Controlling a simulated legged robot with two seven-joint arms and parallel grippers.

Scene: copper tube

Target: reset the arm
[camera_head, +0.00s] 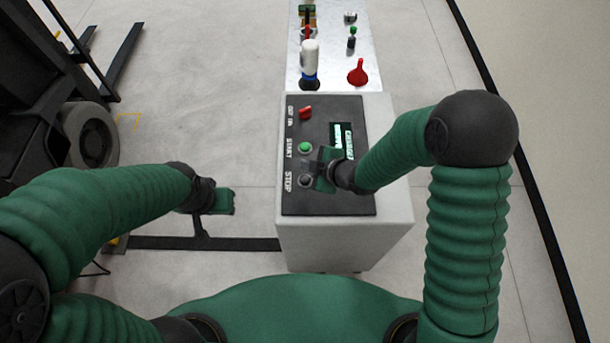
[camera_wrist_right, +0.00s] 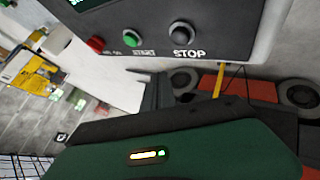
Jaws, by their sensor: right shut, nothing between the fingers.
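My right arm reaches over the black control panel (camera_head: 355,200) in the head view. My right gripper (camera_head: 314,170) is shut and empty, above the panel near the stop button (camera_head: 305,181) and the green start button (camera_head: 305,147). I cannot tell whether it touches the panel. In the right wrist view, the dark stop button (camera_wrist_right: 182,34) and green start button (camera_wrist_right: 131,38) lie beyond the gripper (camera_wrist_right: 156,92). My left gripper (camera_head: 225,201) hangs left of the cabinet, over the floor; its fingers are too unclear to judge.
A red knob (camera_head: 306,113) and a lit display (camera_head: 342,140) are on the panel. Behind it, a pale worktop (camera_head: 331,50) holds a white-and-blue bottle (camera_head: 309,62) and a red funnel-like object (camera_head: 358,72). A dark wheeled vehicle (camera_head: 60,130) stands at left. Open floor lies between.

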